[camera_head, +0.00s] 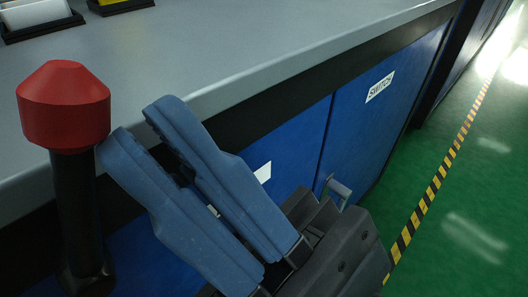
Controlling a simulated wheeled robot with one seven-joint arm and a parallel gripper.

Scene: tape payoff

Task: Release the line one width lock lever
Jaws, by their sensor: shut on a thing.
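A lever with a faceted red knob (64,106) and a thick black shaft (80,215) stands nearly upright at the left. I cannot tell whether it is the line one width lock lever. My gripper (138,122) has two blue fingers pointing up and left, just right of the knob. The nearer finger's tip is at the knob's right edge; I cannot tell whether they touch. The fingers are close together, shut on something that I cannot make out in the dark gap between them. The red knob itself is outside the fingers.
A grey worktop (250,45) with a dark edge runs behind the gripper, above blue cabinet panels (395,115) with a "SWITCH" label (380,87). Holders (45,27) stand at the back left. Green floor (480,190) with a yellow-black stripe (430,190) is clear at right.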

